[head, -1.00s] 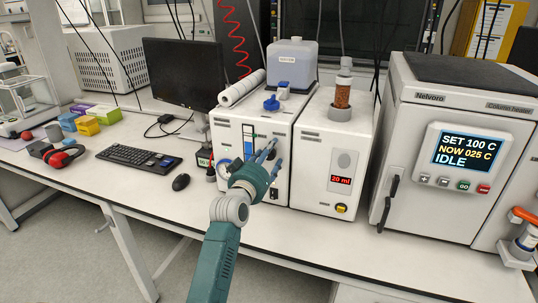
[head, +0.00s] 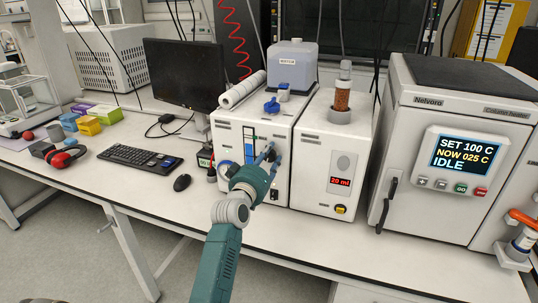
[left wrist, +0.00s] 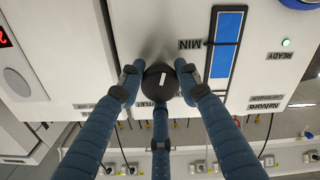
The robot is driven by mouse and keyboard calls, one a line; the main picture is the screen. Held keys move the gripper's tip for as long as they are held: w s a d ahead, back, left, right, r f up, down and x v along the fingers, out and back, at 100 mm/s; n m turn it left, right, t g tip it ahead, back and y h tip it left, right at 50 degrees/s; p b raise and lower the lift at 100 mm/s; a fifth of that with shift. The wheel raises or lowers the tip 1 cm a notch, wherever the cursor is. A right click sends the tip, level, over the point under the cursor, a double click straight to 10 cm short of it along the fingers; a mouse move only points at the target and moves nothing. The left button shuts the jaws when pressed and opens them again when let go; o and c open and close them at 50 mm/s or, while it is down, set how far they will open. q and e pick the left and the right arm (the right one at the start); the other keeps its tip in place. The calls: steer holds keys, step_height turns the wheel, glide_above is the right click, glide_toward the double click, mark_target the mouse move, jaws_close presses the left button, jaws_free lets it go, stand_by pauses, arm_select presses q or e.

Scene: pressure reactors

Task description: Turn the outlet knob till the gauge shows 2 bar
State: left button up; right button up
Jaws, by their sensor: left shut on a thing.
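The outlet knob (left wrist: 160,82) is round and black with a white mark, and shows in the left wrist view beside a partly covered label. My left gripper (left wrist: 160,85) has its three blue fingers closed around this knob. In the head view my left gripper (head: 267,155) is at the front of the white unit (head: 230,127), and its fingers hide the knob. My right gripper is not in view.
A blue level strip (left wrist: 226,45) is beside the knob. A white unit with a red "20 ml" display (head: 340,183) stands close on the right, then a column heater (head: 455,110). A keyboard (head: 140,159) and mouse (head: 182,183) lie left on the bench.

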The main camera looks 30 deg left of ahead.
arm_select(q)
steer(key=shift+d+f, duration=0.1)
steer(key=shift+f, duration=0.2)
steer(key=o, duration=1)
steer(key=shift+o, duration=0.9)
steer(key=shift+r, duration=0.1)
steer(key=v, duration=1.2)
